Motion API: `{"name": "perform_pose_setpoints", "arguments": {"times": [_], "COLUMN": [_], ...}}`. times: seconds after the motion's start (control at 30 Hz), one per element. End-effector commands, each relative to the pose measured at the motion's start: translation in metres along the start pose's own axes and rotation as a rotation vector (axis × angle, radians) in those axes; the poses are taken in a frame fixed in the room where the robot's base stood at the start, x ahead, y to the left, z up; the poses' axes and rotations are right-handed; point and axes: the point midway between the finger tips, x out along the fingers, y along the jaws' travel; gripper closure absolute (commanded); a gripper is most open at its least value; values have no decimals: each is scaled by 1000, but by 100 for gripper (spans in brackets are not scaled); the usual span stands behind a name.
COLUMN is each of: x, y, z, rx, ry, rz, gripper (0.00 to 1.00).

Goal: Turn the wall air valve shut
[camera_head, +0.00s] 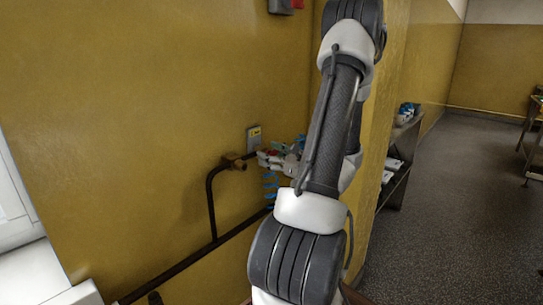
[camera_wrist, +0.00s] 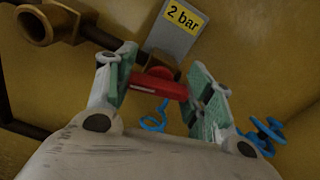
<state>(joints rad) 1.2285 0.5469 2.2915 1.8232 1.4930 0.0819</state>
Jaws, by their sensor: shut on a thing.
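The wall air valve shows a red handle (camera_wrist: 158,86) in the wrist view, under a grey plate marked "2 bar" (camera_wrist: 178,32). My gripper (camera_wrist: 161,74) has a green-padded finger on each side of the handle and is shut on it. The handle spans the space between the pads. The valve body behind it is mostly hidden. In the head view my gripper (camera_head: 277,158) is at the wall, just below and right of the grey plate (camera_head: 253,137). My arm and fingers hide most of the handle there.
A brass fitting (camera_head: 233,162) on a dark pipe (camera_head: 211,205) sits left of my gripper; it also shows in the wrist view (camera_wrist: 46,22). A blue coiled hose (camera_head: 270,187) hangs below. A shelf (camera_head: 398,160) stands right, beyond the wall corner.

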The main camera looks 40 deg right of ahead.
Motion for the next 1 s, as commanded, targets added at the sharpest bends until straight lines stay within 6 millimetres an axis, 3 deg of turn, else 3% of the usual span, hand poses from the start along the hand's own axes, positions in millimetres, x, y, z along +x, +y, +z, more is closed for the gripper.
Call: {"name": "perform_pose_setpoints", "arguments": {"times": [1.0], "x": [0], "y": [4], "z": [-2], "rx": [-956], "ry": [1], "rz": [0], "gripper": [71]}}
